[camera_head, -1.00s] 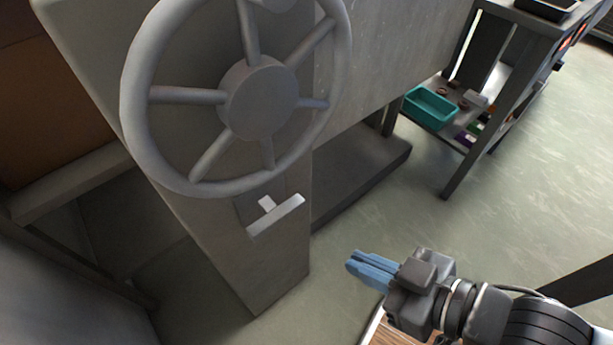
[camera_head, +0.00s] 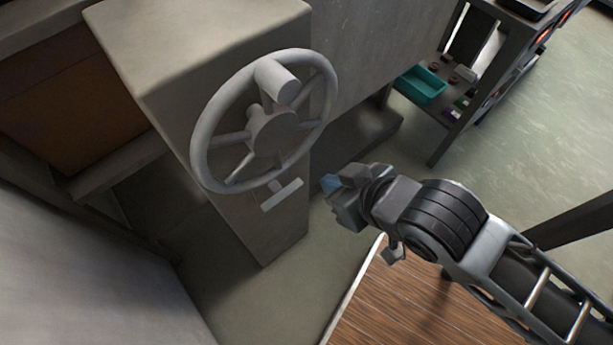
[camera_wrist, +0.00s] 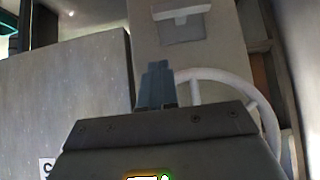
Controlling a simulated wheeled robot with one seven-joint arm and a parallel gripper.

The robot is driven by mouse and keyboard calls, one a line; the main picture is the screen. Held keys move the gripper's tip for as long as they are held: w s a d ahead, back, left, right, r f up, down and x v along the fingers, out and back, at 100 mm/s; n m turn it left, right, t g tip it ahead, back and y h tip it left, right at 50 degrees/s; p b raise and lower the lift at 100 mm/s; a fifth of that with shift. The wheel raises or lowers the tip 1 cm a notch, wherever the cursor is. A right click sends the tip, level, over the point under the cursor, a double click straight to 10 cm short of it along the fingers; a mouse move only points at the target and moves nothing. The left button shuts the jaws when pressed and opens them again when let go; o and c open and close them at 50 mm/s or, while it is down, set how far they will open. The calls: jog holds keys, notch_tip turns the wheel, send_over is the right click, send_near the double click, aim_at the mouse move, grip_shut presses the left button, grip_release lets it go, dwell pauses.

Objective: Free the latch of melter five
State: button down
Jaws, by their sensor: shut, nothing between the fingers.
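The latch (camera_head: 281,194) is a pale T-shaped handle low on the grey pedestal, just under the large grey handwheel (camera_head: 271,132). In the wrist view the latch (camera_wrist: 182,12) shows near the top, in a darker recessed plate, with part of the wheel (camera_wrist: 243,88) to the right. My gripper (camera_head: 329,183) is to the right of the latch in the head view, apart from it. Its blue fingers (camera_wrist: 157,74) are together and empty in the wrist view. No number is readable on the melter, so I cannot tell which one it is.
The grey pedestal (camera_head: 262,235) stands on the green floor. A shelf rack with a teal bin (camera_head: 421,84) stands at the back right. A wooden surface (camera_head: 405,300) lies below my arm. Open floor (camera_head: 515,125) shows on the right.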

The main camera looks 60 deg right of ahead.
dwell(0.3)
send_over(298, 182)
jog(key=s, duration=0.3)
notch_tip(298, 182, down, 7)
jog(key=shift+a+f+b, duration=0.2)
jog(key=shift+f+b, duration=0.05)
jog(key=shift+f, duration=0.8)
jog(key=shift+a+f+b, duration=0.2)
jog(key=shift+f+b, duration=0.05)
jog(key=shift+f, duration=0.75)
